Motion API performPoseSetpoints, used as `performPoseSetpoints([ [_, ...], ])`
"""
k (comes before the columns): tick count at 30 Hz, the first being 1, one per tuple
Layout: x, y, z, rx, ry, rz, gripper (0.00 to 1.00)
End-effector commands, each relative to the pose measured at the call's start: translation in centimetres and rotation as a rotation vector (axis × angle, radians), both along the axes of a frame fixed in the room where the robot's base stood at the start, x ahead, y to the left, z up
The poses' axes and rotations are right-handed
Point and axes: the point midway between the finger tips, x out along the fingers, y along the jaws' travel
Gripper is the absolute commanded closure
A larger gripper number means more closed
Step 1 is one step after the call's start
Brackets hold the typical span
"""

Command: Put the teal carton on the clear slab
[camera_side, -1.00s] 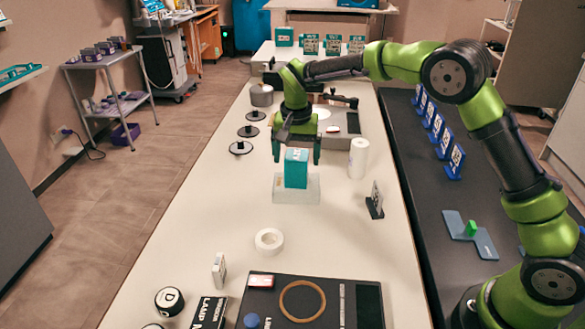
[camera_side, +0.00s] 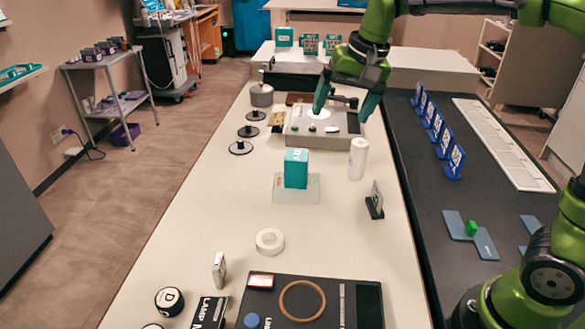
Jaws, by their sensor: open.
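The teal carton (camera_side: 296,169) stands upright on the clear slab (camera_side: 312,189), near the middle of the white table. It rests on the slab with nothing gripping it. My gripper (camera_side: 341,108) is open and empty, up and behind the carton to the right, above the grey device. Its two green fingers are spread apart, and it is well clear of the carton.
A white cylinder (camera_side: 357,158) stands right of the carton. A small upright card stand (camera_side: 375,200) is at the right edge. A white tape roll (camera_side: 269,241) lies in front. The grey device (camera_side: 318,135) is behind. Table left of the slab is clear.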

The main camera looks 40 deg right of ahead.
Motion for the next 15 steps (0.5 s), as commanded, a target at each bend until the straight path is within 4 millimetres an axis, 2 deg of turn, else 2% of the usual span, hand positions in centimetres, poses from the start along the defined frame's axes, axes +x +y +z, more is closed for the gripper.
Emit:
performPoseSetpoints([
  [1,-2.4,-0.3,0.6,0.012,-0.043,0.027,0.11],
  [3,-5.3,-0.4,0.8,0.022,-0.098,0.067,0.11],
  [9,-12.7,-0.4,-0.9,0.023,-0.253,0.159,0.11],
  [12,-15.1,-0.4,-2.3,0.013,-0.31,0.187,0.11],
  [15,-16.5,-0.4,-3.3,0.003,-0.347,0.203,0.11],
])
